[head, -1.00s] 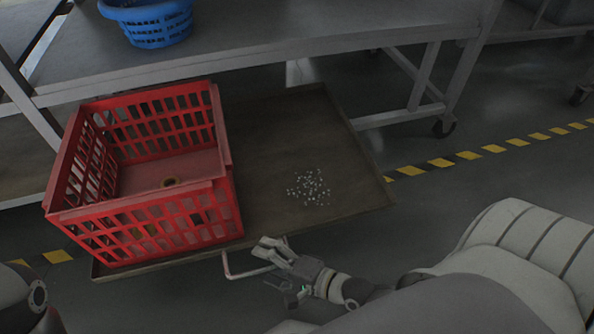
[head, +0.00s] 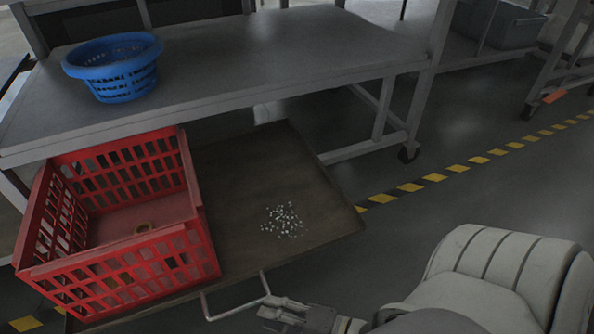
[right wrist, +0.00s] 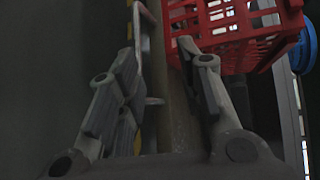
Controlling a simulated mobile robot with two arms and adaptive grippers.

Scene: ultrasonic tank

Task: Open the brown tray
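The brown tray (head: 320,190) is a flat, dark sheet reaching far out from under the grey table in the head view. A thin metal handle (head: 236,310) sticks out from its front edge. My right gripper (head: 270,312) is just below the handle's right end in the head view. In the right wrist view its two fingers (right wrist: 158,55) are spread, with the handle (right wrist: 138,50) and the tray's edge (right wrist: 172,100) showing between and beyond them. It holds nothing that I can see. My left gripper is out of view.
A red crate (head: 120,270) stands on the tray's left part, and small pale bits (head: 283,220) lie on its right part. A blue basket (head: 115,68) sits on the grey table (head: 250,50). Free floor with a yellow-black line (head: 440,178) lies to the right.

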